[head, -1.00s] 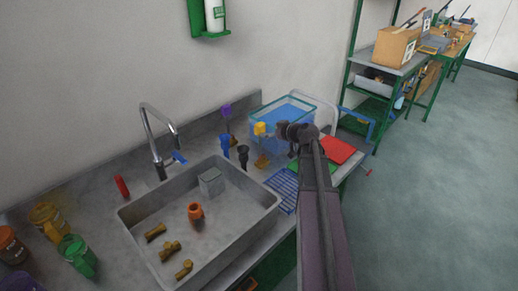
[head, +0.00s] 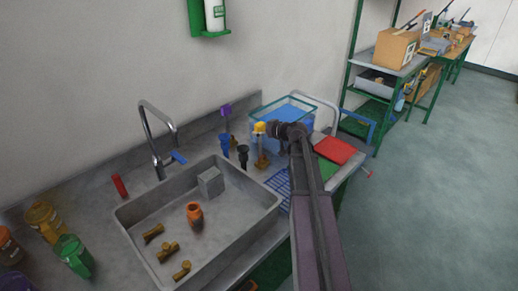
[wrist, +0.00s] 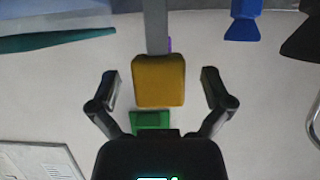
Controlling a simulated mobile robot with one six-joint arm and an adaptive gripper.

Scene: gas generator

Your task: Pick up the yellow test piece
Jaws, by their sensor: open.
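The yellow test piece (head: 260,128) stands upright among the items behind the sink's right end. In the wrist view the yellow block (wrist: 158,82) lies between the two spread fingers of my gripper (wrist: 160,74). A gap shows on each side, and no contact is visible. A grey post (wrist: 156,25) runs from the block to the top edge of the wrist picture. In the head view my gripper (head: 271,129) is right beside the yellow piece, and its fingers are too small to make out there.
A dark blue piece (head: 224,144) and a black piece (head: 243,156) stand close to the left, with a purple piece (head: 226,110) behind them. A clear tank of blue liquid (head: 290,112) is just behind my gripper. The sink (head: 245,222) lies in front.

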